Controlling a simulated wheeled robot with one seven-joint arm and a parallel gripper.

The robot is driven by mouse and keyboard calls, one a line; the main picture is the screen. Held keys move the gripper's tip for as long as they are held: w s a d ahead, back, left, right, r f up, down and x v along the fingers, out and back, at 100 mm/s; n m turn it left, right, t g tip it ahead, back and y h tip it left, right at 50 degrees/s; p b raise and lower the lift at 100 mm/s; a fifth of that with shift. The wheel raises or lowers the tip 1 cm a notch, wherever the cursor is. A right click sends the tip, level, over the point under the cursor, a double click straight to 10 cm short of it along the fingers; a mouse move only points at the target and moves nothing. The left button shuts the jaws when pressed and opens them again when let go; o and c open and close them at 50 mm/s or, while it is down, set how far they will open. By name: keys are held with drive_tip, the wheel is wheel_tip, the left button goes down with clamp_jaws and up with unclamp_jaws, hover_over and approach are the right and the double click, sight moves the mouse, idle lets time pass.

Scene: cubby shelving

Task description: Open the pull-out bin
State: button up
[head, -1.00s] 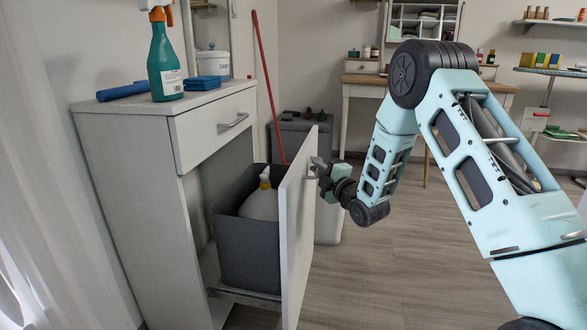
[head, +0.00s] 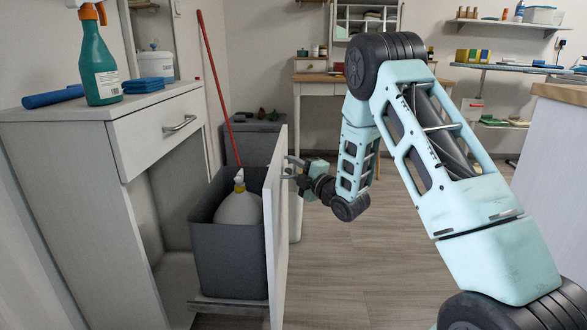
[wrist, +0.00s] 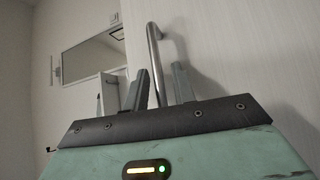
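The pull-out bin is out of the cabinet, with its white front panel (head: 276,235) standing clear of the cabinet face. Its dark grey tub (head: 228,255) shows behind the panel and holds a pale bottle with a yellow cap (head: 239,207). The panel's metal handle (wrist: 154,48) runs down between my fingers in the wrist view. The lower end of the handle is hidden behind my gripper body.
The white cabinet (head: 70,190) has a closed drawer (head: 160,130) above the bin. A green spray bottle (head: 98,65) and blue cloths (head: 143,86) stand on top. A red pole (head: 218,90) and grey container (head: 255,140) are behind. A counter (head: 570,150) is at right; floor between is clear.

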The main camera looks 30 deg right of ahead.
idle(0.3)
drive_tip(key=p+v, duration=0.2)
drive_tip(key=v, duration=1.5)
drive_tip(key=shift+s, duration=0.2)
